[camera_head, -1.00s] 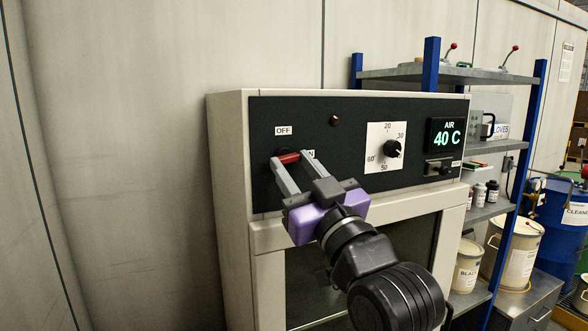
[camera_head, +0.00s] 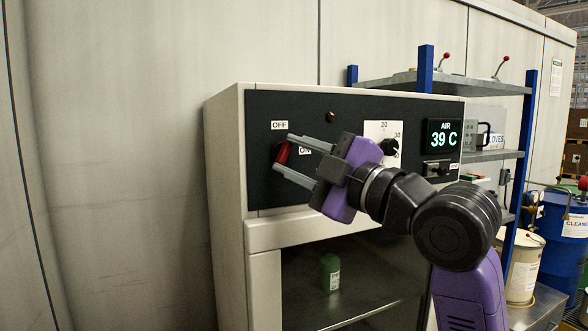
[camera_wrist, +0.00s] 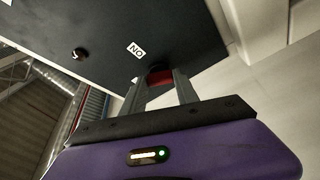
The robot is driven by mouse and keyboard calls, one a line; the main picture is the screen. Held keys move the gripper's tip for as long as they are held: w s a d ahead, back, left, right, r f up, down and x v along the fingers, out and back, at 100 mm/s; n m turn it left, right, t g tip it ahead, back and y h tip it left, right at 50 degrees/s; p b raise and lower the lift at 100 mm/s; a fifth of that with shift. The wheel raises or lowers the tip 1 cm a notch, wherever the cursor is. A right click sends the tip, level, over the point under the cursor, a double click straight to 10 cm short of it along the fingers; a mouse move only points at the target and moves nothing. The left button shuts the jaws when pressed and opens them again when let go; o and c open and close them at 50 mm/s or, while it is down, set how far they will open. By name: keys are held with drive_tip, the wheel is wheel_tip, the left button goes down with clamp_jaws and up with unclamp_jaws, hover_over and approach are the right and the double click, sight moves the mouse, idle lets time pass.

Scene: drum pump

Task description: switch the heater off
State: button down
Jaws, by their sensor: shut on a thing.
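The heater cabinet has a black panel (camera_head: 263,188) with a red-handled switch (camera_head: 283,154) at its left. The OFF label (camera_head: 279,125) is above the switch and the ON label (camera_head: 305,151) to its right, partly covered by a finger. The red handle stands nearly upright, towards OFF. My gripper (camera_head: 284,155) reaches in from the right, one finger on each side of the handle, shut on it. In the wrist view the red handle (camera_wrist: 160,77) sits between the fingertips, beside the ON label (camera_wrist: 136,49). The small lamp (camera_head: 331,117) looks dark. The display (camera_head: 443,139) reads AIR 39 C.
A temperature dial (camera_head: 389,147) is right of my gripper, partly hidden by it. Below is a window with a green container (camera_head: 330,272) inside. A blue-posted shelf (camera_head: 440,83) stands to the right, with a blue drum (camera_head: 562,243) beyond. The wall on the left is clear.

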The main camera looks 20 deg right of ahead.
drive_tip(key=n+g+b, duration=0.1)
drive_tip(key=n+g, duration=0.1)
drive_tip(key=n, duration=0.3)
drive_tip(key=shift+r+n, duration=0.15)
drive_tip(key=shift+n, duration=0.15)
idle(0.4)
drive_tip(key=c, duration=0.9)
unclamp_jaws()
drive_tip(key=shift+r, duration=0.1)
drive_tip(key=shift+b+v, duration=0.9)
drive_tip(key=shift+v, duration=3)
